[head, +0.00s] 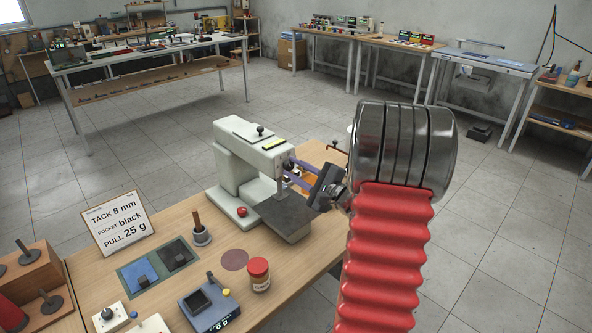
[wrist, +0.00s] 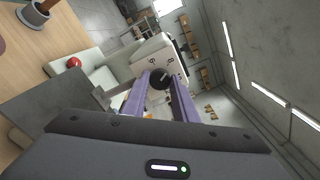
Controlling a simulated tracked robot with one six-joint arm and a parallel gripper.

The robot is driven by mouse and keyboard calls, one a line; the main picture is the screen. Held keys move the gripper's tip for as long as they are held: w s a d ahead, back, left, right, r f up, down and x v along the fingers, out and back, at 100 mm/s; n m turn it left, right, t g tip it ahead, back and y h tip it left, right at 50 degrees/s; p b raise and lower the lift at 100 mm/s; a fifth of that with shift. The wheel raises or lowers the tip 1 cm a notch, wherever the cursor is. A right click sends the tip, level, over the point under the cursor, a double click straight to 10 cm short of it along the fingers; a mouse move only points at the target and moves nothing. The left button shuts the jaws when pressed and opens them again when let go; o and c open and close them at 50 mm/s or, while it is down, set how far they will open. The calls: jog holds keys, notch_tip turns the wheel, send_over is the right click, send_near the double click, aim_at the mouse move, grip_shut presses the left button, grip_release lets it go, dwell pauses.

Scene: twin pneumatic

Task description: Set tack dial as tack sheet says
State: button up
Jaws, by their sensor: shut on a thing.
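The tack sheet (head: 117,224) stands on the bench at left in the head view and reads "TACK 8 mm, POCKET black, PULL 25 g". The pale sewing machine (head: 250,150) stands behind the dark plate. The tack dial (wrist: 161,78) is a round black knob with a light pointer mark on the machine's end face.
The bench holds a tray with blue and black pockets (head: 145,273), a small scale (head: 208,306), a red-lidded jar (head: 259,275), and a cup with a brown handle (head: 200,233). A red button (head: 241,211) is on the machine's base. A dark plate (head: 285,217) lies below my gripper.

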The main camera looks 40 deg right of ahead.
jog(key=o, duration=1.1)
jog(key=shift+c, duration=0.2)
jog(key=shift+s, duration=0.1)
jog(key=s, duration=1.3)
jog(key=shift+s+d, duration=0.15)
jog(key=shift+s, duration=0.15)
jog(key=shift+f, duration=0.15)
